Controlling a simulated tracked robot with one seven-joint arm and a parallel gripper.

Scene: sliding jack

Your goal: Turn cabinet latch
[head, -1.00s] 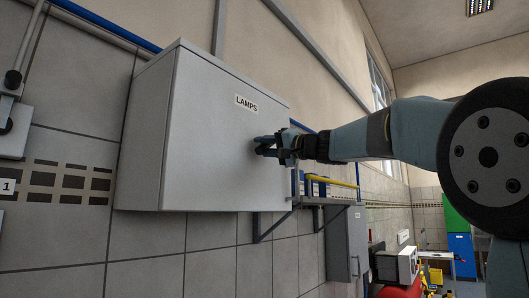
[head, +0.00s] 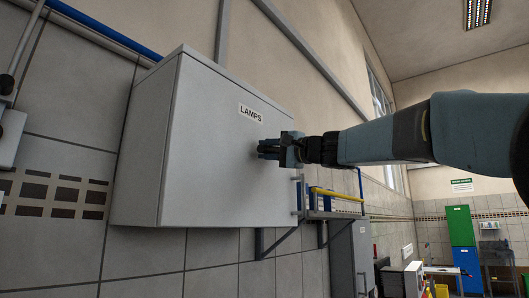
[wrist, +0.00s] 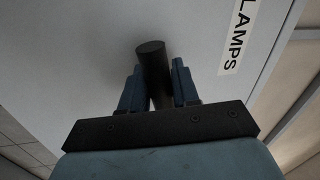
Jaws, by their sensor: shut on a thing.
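The grey wall cabinet (head: 215,150) has a closed front door with a LAMPS label (head: 250,113), which also shows at the upper right of the wrist view (wrist: 238,38). The latch (wrist: 153,66) is a dark, round-ended bar standing out from the door in the wrist view. My gripper (wrist: 155,86) is shut on the latch, with one blue finger on each side of it. In the head view my gripper (head: 264,148) is at the right part of the door and hides the latch.
A bracketed shelf with a yellow bar (head: 335,195) is on the wall just right of the cabinet, below my arm. Green and blue lockers (head: 462,245) stand far back.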

